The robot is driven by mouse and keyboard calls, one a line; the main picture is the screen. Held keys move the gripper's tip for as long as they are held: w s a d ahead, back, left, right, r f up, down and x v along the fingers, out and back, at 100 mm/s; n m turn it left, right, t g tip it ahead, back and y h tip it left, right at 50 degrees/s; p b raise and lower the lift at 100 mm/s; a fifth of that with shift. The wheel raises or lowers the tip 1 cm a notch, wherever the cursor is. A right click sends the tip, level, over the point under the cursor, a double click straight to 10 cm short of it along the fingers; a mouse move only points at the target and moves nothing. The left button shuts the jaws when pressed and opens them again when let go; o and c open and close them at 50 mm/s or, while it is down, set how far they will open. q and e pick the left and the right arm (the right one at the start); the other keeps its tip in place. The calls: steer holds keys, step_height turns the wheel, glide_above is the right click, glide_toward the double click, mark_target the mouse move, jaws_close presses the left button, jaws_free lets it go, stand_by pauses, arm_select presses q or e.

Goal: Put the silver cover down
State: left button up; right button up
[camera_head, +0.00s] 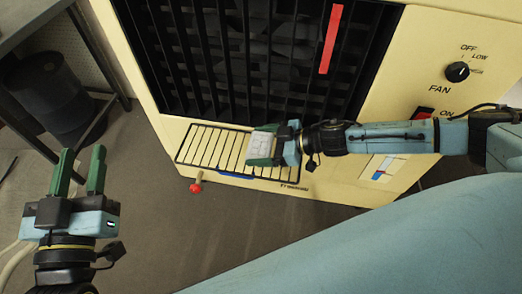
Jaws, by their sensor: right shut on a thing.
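The silver cover (261,145) is a small pale grey piece between the green fingers of my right gripper (262,147). My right gripper is shut on it, over the right part of the slatted panel at the bottom of the cream heater-like machine. I cannot tell whether the cover touches the panel. The fingers hide part of its edges. My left gripper (80,168) is at the lower left, pointing up, with its two green fingers apart and nothing between them.
The cream machine (400,60) has a black grille (200,60) with a red strip, a fan knob (457,72) and a red switch. A red-tipped lever (196,186) sticks out below the slatted panel (205,147). A dark barrel (55,92) stands under a table at left. The floor in front is clear.

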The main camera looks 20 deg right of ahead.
steer(key=shift+f+b, duration=0.5)
steer(key=shift+f, duration=0.45)
arm_select(q)
steer(key=shift+s+d+r+t+h, duration=0.15)
steer(key=shift+s+r+t, duration=0.1)
steer(key=shift+r+t, duration=0.45)
steer(key=shift+s+a+r+t+h, duration=0.1)
steer(key=shift+s+r+t+h, duration=0.25)
steer(key=shift+r, duration=0.5)
steer(key=shift+s+d+r+t, duration=0.1)
steer(key=shift+s+r+t, duration=0.1)
steer(key=shift+r+t, duration=0.55)
arm_select(e)
steer(key=shift+f, duration=0.1)
steer(key=shift+f, duration=0.15)
steer(key=o, duration=1)
steer(key=shift+c, duration=0.2)
